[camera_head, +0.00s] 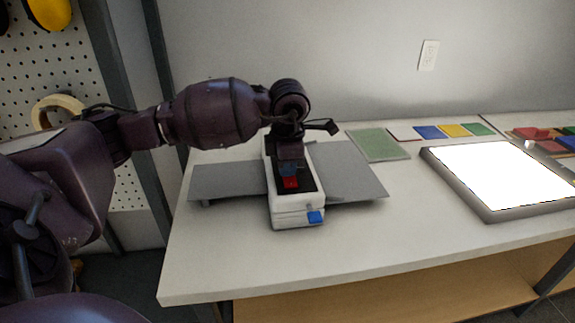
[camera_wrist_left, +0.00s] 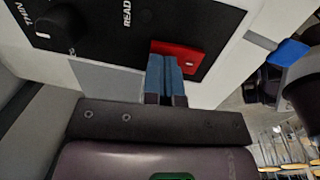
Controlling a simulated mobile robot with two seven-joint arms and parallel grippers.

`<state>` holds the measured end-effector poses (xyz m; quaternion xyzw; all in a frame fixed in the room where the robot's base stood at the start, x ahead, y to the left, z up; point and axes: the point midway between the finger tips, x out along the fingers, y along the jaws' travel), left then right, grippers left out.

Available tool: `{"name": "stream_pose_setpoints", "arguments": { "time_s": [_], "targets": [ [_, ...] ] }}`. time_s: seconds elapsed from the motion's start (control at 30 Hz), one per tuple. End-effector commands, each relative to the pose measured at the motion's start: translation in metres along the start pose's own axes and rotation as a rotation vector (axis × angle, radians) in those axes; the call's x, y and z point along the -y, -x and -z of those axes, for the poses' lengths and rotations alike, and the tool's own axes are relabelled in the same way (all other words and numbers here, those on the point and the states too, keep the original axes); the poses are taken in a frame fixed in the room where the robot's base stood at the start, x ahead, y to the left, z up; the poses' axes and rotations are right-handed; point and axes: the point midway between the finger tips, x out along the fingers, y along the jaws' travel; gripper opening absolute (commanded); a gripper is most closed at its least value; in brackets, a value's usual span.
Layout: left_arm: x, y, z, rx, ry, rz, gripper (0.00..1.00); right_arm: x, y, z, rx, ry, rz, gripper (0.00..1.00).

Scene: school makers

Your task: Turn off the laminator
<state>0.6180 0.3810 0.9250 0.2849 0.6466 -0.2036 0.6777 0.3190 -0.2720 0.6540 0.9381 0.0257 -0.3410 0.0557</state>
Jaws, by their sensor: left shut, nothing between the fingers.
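The laminator (camera_head: 285,214) is a white machine with a black top panel and grey trays on both sides, standing on the white table. A red switch (camera_head: 291,183) sits on its panel. It also shows in the left wrist view (camera_wrist_left: 189,60), beside the word READY and a black knob (camera_wrist_left: 62,27). A blue tab (camera_head: 316,217) is on the laminator's front end. My left gripper (camera_head: 289,169) points down over the panel, its blue fingers shut and empty. In the left wrist view the fingertips (camera_wrist_left: 164,62) overlap the edge of the switch; I cannot tell whether they touch it.
A bright light pad (camera_head: 505,172) lies on the table to the right. A green mat (camera_head: 378,145) and several coloured cards (camera_head: 453,131) lie along the back. The table's front edge (camera_head: 350,280) is clear. A pegboard (camera_head: 85,65) stands at left.

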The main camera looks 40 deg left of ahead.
Motion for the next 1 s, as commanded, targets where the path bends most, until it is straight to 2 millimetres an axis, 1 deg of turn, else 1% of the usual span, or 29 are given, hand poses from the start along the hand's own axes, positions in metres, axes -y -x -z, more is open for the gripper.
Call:
{"name": "stream_pose_setpoints", "arguments": {
  "time_s": [0.03,0.47,0.73,1.0],
  "targets": [
    [-0.001,-0.007,0.001,-0.006,0.001,0.002,0.00,0.001,-0.001,-0.003,0.006,0.000,0.001,0.43],
    [0.004,-0.004,0.001,-0.004,-0.001,0.005,0.00,0.000,0.003,-0.003,0.007,-0.001,0.000,0.43],
    [0.014,0.000,0.000,-0.004,-0.003,0.007,0.00,-0.001,0.006,0.004,-0.006,-0.001,-0.002,0.43],
    [0.014,0.001,0.000,-0.003,-0.001,0.005,0.00,-0.001,0.004,0.007,-0.012,0.000,-0.001,0.43]
  ]
}}
